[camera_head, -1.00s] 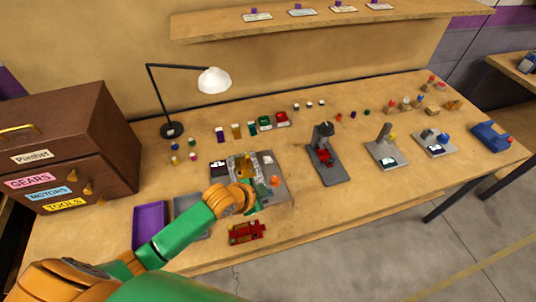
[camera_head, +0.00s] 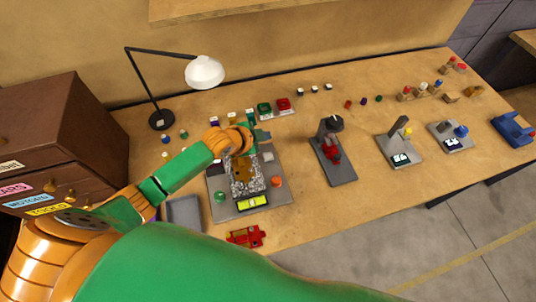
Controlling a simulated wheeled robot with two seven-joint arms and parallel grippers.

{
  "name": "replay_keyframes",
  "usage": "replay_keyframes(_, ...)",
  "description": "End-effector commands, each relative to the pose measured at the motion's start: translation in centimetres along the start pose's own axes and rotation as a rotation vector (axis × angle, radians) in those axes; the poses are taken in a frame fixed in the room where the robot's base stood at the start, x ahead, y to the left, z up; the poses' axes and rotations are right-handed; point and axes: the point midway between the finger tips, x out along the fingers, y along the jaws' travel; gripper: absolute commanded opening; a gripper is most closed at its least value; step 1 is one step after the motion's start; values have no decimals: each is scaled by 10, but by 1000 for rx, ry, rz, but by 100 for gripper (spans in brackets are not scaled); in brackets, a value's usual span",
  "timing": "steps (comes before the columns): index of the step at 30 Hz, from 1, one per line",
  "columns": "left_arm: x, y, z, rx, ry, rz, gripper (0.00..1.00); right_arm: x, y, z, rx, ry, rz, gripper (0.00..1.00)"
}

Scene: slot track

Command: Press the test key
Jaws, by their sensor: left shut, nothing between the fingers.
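My left gripper (camera_head: 262,136) is shut and empty, above the back edge of a grey slot-track station (camera_head: 211,182). The station has a rough grey bed with a brown piece (camera_head: 240,187) on it. A green round button (camera_head: 220,197) is at its front left, an orange-red one (camera_head: 277,182) at its right. A lit yellow display (camera_head: 253,202) is at its front. No readable label shows which one is the test key. My gripper and wrist hide the station's back part. I cannot tell whether the fingertips touch anything. My right gripper is not in view.
Green (camera_head: 264,109) and red (camera_head: 283,104) blocks stand just behind the gripper. A desk lamp (camera_head: 205,72) is at the back left, a drawer cabinet (camera_head: 60,130) at the left. A dark press-like device (camera_head: 332,150) stands to the right. A red part (camera_head: 244,237) lies in front.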

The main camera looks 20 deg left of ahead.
Motion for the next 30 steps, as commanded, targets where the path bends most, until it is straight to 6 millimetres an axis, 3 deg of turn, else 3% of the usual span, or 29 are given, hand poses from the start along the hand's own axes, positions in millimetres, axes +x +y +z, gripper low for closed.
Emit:
replay_keyframes(16,47,35,34,-1,1,0,0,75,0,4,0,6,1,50)
replay_keyframes(22,60,44,44,-1,0,1,0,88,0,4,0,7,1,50)
replay_keyframes(30,60,44,44,-1,0,0,0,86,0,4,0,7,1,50)
